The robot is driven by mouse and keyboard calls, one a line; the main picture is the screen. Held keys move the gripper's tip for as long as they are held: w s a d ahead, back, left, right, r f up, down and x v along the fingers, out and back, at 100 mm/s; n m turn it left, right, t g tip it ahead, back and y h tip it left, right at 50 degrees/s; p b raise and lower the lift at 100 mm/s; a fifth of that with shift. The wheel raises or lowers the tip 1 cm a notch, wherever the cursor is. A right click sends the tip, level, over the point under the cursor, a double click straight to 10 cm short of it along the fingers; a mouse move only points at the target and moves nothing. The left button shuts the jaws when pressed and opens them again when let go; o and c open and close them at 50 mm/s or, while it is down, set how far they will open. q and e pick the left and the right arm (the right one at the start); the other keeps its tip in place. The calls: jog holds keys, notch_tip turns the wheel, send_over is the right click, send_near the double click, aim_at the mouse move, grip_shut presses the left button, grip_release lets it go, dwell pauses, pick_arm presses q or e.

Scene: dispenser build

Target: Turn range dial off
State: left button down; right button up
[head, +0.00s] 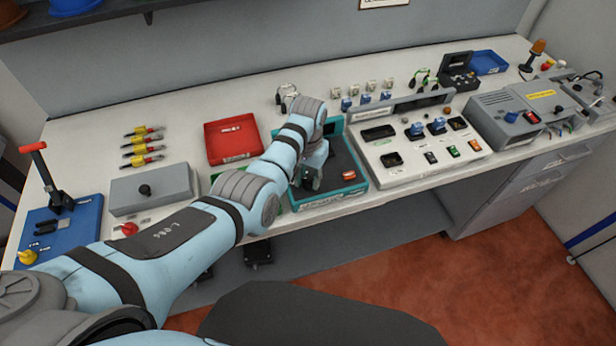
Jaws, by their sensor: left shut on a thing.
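My left arm reaches across the bench, and its left gripper (312,184) points down into a teal-rimmed tray (352,189) with a dark floor. The gripper is shut on a small dark thing, mostly hidden by the fingers and wrist. No readable label marks a range dial. A red knob (130,229) is in front of that box. A yellow knob (27,257) is on the blue base. My right gripper is not in view.
A red tray (233,141) stands behind my left forearm. A pale panel (408,168) with switches and sockets is right of the teal-rimmed tray, and grey instruments (505,120) stand farther right. A red-handled lever (48,175) rises at the left.

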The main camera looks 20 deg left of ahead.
aim_at(308, 179)
pick_arm(q)
jog(key=shift+s+f, duration=0.1)
jog(key=c, duration=1.5)
grip_release()
jog(key=shift+c, duration=0.2)
jog(key=o, duration=0.3)
notch_tip(308, 179, up, 12)
